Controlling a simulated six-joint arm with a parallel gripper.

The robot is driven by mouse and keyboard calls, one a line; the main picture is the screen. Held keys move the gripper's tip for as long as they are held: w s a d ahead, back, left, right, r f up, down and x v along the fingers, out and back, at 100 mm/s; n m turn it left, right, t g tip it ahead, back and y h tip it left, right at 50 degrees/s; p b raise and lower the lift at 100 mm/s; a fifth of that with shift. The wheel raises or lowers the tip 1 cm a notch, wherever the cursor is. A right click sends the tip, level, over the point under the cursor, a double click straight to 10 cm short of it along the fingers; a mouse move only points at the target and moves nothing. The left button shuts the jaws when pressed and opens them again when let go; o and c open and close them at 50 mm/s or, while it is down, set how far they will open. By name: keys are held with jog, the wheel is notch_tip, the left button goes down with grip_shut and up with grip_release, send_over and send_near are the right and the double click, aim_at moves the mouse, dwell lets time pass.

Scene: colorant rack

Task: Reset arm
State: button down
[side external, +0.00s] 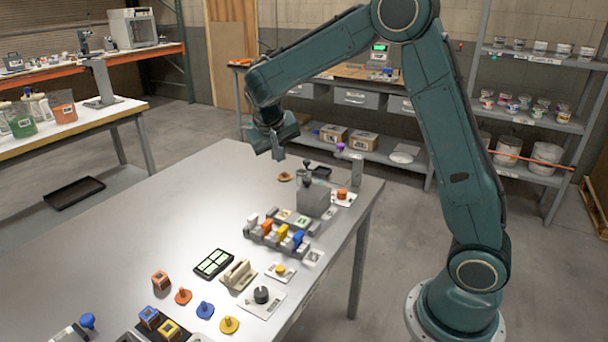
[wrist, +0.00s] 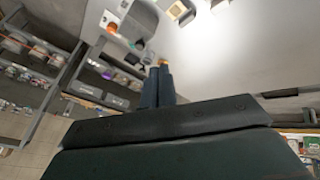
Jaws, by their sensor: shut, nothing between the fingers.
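My gripper (side external: 278,153) hangs above the far part of the grey table (side external: 180,215) in the side external view, clear of everything on it. Its dark fingers (wrist: 157,86) are together in the wrist view, with nothing between them. The colorant rack (side external: 262,238) stands on the table nearer the camera, with white, orange, yellow and blue pieces in its slots. A grey block with a dark knob (side external: 313,197) stands behind the rack, to the right of and below my gripper in the picture.
A small brown item (side external: 285,177) lies on the table below my gripper. A black tray with pale cells (side external: 213,264), coloured knobs (side external: 205,310) and several cubes lie towards the front. The table's left middle is bare. Shelves (side external: 530,115) stand behind my arm.

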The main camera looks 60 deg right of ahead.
jog(key=s+a+r+n+t+y, duration=0.1)
jog(key=s+a+r+n+y, duration=0.1)
jog(key=s+a+r, duration=0.35)
jog(key=s+a+r+n+t+y, duration=0.1)
jog(key=s+a+r, duration=0.15)
jog(key=s, duration=0.55)
jog(key=s+a+n+y, duration=0.1)
jog(key=s+a+n, duration=0.1)
jog(key=s, duration=0.5)
jog(key=s+a+n+t+y, duration=0.1)
jog(key=s+a, duration=0.3)
jog(key=s, duration=0.3)
jog(key=shift+s+n+t+y, duration=0.3)
jog(key=shift+s+n+y, duration=0.05)
jog(key=shift+n+y, duration=0.05)
